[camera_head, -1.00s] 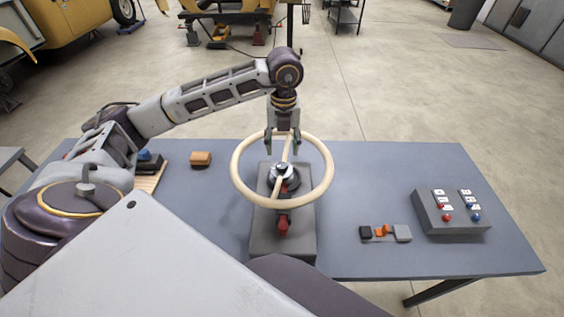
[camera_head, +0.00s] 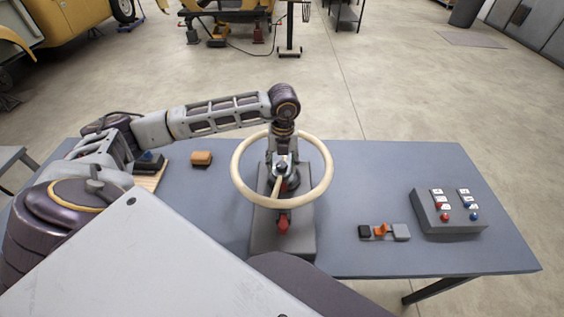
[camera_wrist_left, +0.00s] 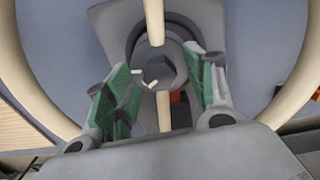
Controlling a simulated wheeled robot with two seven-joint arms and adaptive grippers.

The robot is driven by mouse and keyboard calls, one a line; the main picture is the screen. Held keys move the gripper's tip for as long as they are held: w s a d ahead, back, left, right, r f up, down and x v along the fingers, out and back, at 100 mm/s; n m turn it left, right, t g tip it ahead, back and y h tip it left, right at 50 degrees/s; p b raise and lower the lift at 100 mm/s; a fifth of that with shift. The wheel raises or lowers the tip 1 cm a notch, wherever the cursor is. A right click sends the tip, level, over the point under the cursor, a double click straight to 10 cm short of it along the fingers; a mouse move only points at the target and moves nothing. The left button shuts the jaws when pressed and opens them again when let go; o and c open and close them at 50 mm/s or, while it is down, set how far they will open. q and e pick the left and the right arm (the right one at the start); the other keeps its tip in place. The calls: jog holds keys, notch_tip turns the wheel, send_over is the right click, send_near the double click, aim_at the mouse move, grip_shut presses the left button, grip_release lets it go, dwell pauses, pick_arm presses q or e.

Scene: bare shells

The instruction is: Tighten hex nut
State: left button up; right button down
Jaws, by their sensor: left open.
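A cream steering wheel (camera_head: 328,178) with a straight crossbar sits on a grey block (camera_head: 284,242) on the bench. A dark hex nut (camera_wrist_left: 158,72) shows at the wheel's hub in the left wrist view, over a grey round collar. My left gripper (camera_head: 283,160) points down over the hub, inside the wheel's ring. In the left wrist view the gripper (camera_wrist_left: 162,92) is open, its green-padded fingers apart on either side of the nut. I cannot tell whether they touch anything. In the head view the gripper mostly hides the nut. My right gripper is not in view.
An orange-brown block (camera_head: 201,158) sits left of the wheel.

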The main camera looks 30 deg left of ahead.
pick_arm(q)
jog(key=c, duration=1.1)
jog(key=shift+o, duration=0.2)
